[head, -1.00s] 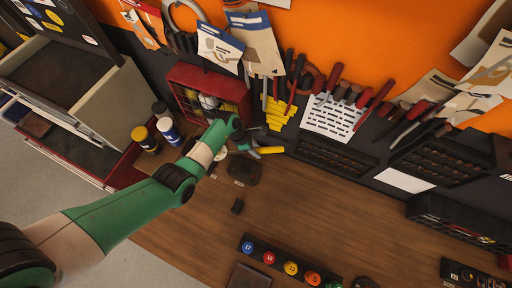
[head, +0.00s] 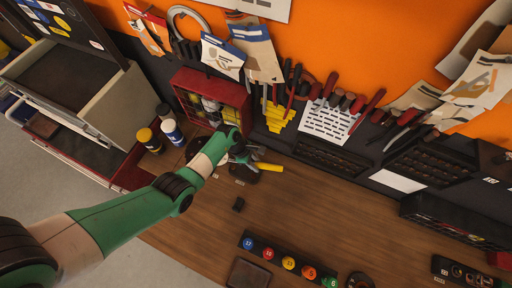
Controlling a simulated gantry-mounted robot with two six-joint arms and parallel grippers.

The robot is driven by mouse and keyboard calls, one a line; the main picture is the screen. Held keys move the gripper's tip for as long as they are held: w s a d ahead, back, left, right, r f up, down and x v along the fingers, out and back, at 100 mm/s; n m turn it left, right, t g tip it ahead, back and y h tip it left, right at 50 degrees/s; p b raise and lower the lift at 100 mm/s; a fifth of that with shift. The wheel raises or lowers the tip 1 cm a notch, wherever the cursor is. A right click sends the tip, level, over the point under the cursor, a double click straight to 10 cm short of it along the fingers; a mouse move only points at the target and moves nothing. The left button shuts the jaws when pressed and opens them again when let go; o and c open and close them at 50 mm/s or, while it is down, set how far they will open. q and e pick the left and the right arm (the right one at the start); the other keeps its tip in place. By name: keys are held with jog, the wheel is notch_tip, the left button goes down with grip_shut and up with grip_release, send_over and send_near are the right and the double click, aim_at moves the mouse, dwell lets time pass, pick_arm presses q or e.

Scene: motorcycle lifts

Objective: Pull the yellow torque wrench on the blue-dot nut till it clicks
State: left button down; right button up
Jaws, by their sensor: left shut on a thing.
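The yellow torque wrench (head: 269,167) shows its yellow handle sticking out to the right of my left gripper (head: 246,157), over the back left of the wooden bench. My left gripper, at the end of the green and cream arm, is shut on the wrench. The rest of the wrench is too small and partly hidden by the gripper. A dark block or stand (head: 244,175) lies just below the gripper. I cannot make out the blue-dot nut. A socket with a blue top (head: 248,244) sits in a rack at the front. My right gripper is not in view.
A red bin rack (head: 214,96) stands behind the gripper, with bottles (head: 172,132) to its left. A row of coloured sockets (head: 289,263) is at the front.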

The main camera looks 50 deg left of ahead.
pick_arm(q)
jog(key=s+d+p, duration=0.1)
jog(key=s+m+p, duration=0.1)
jog(key=s, duration=0.1)
jog(key=shift+d+r+m+g, duration=0.15)
jog(key=shift+d+m+g, duration=0.15)
jog(key=shift+d, duration=0.1)
jog(key=shift+s+d+m+p, duration=0.4)
jog(key=shift+s+m, duration=0.1)
jog(key=shift+s, duration=0.15)
jog(key=shift+h, duration=0.3)
jog(key=s+m, duration=0.1)
jog(key=s+d+m+g, duration=0.1)
jog(key=s, duration=0.1)
jog(key=s+p, duration=0.1)
jog(key=s, duration=0.1)
jog(key=shift+s+d+m, duration=0.1)
jog(key=shift+d+m, duration=0.25)
jog(key=shift+m, duration=0.05)
jog(key=shift+s, duration=0.1)
jog(key=shift+s+d+f+m+g, duration=0.1)
jog(key=shift+s+m+g, duration=0.2)
jog(key=shift+s+m, duration=0.55)
jog(key=shift+s+d+f+m+g, duration=0.1)
jog(key=shift+s+m+g, duration=0.25)
jog(key=shift+s, duration=0.95)
jog(key=shift+w, duration=0.1)
